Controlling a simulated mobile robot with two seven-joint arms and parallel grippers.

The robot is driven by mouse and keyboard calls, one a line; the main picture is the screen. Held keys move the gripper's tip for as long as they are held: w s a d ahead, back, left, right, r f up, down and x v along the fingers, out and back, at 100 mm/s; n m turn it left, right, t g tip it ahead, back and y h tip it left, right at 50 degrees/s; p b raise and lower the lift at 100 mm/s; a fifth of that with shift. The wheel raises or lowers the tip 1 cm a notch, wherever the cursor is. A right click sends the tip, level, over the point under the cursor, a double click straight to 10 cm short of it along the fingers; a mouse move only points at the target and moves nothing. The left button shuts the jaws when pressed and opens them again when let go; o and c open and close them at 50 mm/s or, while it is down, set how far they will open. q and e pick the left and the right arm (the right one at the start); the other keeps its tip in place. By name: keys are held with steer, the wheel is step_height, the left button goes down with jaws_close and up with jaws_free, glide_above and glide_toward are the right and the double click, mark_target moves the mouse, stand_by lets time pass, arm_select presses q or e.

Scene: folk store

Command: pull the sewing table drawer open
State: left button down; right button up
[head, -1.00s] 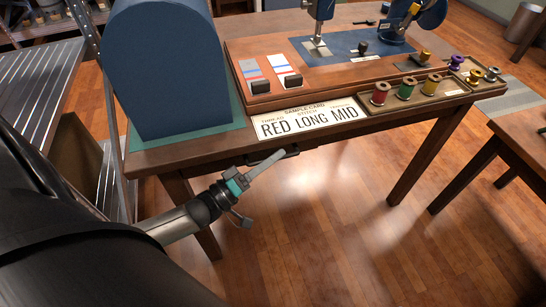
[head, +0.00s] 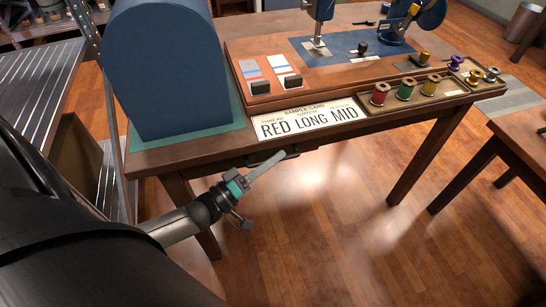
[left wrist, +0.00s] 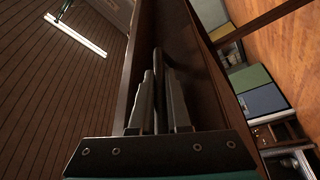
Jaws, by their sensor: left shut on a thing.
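The brown wooden sewing table (head: 330,146) stands in front of me. Its drawer handle is a dark bar (head: 291,156) under the front edge, below the white sample card. My left gripper (head: 275,162) is at this handle, reaching in from the lower left. In the left wrist view, its two fingers (left wrist: 161,95) are shut on the dark handle bar (left wrist: 159,72), beside a brown wooden face (left wrist: 205,75). The drawer front is mostly hidden under the tabletop, and I cannot tell how far out it is. My right gripper is not in view.
On the tabletop are a blue rounded cover (head: 165,70), a sample card (head: 308,120), a sewing machine (head: 318,12) and a tray of thread spools (head: 410,97). Another table (head: 522,130) stands at the right. The floor in front is clear.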

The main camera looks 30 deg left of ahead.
arm_select(q)
steer(key=s+d+p, duration=0.5)
steer(key=s+d, duration=0.9)
steer(key=d, duration=0.2)
steer(key=shift+d+p, duration=0.15)
steer(key=shift+p, duration=0.25)
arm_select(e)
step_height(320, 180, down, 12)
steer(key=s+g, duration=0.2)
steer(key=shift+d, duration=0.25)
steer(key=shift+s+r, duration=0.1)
arm_select(q)
steer(key=c, duration=0.9)
jaws_free()
